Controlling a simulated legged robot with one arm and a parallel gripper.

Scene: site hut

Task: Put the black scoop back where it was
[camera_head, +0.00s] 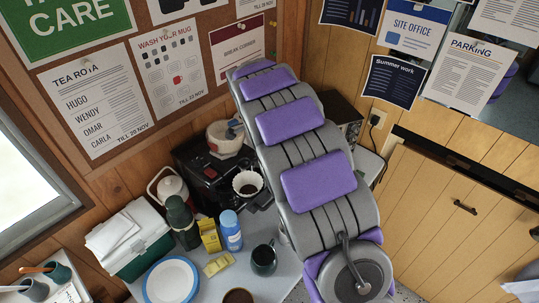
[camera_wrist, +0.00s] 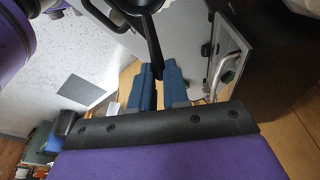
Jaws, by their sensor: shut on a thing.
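The black scoop (camera_wrist: 149,38) shows in the wrist view as a dark, narrow shape at the top middle, running down between my fingers. My gripper (camera_wrist: 157,76) has two blue fingers, shut on the scoop. Only part of the scoop shows, and I cannot tell whether it holds anything. In the head view my raised grey and purple arm hides the gripper and the scoop. A coffee machine (camera_head: 197,168) with a white filter (camera_head: 248,183) stands left of the arm.
A green and white cool box (camera_head: 133,240), dark flask (camera_head: 183,222), yellow carton (camera_head: 209,235), blue bottle (camera_head: 230,230), blue-rimmed plate (camera_head: 171,281) and dark mug (camera_head: 264,259) crowd the worktop. A dark appliance (camera_head: 341,113) stands behind my arm. A grey-fronted appliance (camera_wrist: 229,62) is close at right in the wrist view.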

